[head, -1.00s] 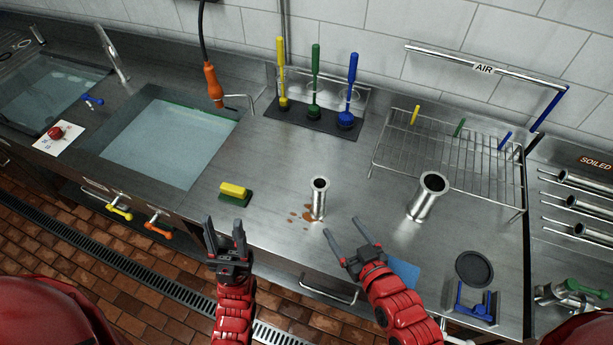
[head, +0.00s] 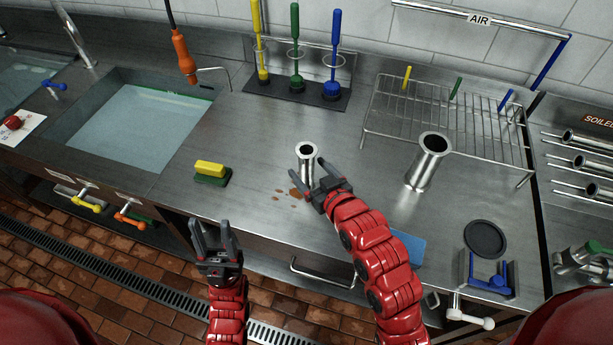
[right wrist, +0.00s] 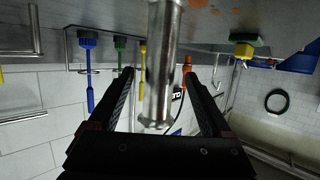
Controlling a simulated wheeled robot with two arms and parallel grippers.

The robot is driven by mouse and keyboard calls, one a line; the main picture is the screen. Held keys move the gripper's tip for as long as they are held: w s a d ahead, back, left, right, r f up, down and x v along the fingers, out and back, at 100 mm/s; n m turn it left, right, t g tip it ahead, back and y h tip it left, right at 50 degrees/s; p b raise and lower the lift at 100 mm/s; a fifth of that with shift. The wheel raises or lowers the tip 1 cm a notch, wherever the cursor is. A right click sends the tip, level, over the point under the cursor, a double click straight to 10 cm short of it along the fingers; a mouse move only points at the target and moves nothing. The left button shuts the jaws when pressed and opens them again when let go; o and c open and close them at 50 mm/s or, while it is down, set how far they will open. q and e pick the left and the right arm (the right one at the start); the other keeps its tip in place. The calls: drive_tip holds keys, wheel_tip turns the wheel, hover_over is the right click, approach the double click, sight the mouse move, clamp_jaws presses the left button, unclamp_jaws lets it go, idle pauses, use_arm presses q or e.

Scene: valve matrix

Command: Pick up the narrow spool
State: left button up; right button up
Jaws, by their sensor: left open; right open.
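The narrow spool (head: 306,156) is a shiny steel tube with flanged ends. It stands upright on the steel counter, beside brown spots. My right gripper (head: 311,177) is open at the spool, with its fingers reaching toward its sides; they partly cover its lower part in the head view. In the right wrist view the spool (right wrist: 161,60) shows between the two open fingers of the right gripper (right wrist: 159,75). I cannot tell whether they touch it. My left gripper (head: 210,224) is open and empty, in front of the counter edge.
A wider steel spool (head: 428,163) stands to the right on the counter (head: 250,140). A yellow-green sponge (head: 211,171) lies to the left. Upright brushes (head: 296,60) and a wire rack (head: 440,115) stand behind. A blue cloth (head: 406,247) lies near the front edge.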

drive_tip(key=shift+w+a+r+p, duration=0.1)
drive_tip(key=shift+w+a+p, duration=0.25)
drive_tip(key=shift+w+p, duration=0.2)
drive_tip(key=p+x, duration=0.1)
drive_tip(key=x, duration=0.2)
drive_tip(key=shift+d+p, duration=0.1)
drive_tip(key=shift+p, duration=0.2)
drive_tip(key=shift+w+a+f, duration=0.25)
drive_tip(key=shift+w+f, duration=0.1)
drive_tip(key=shift+w, duration=0.1)
clamp_jaws()
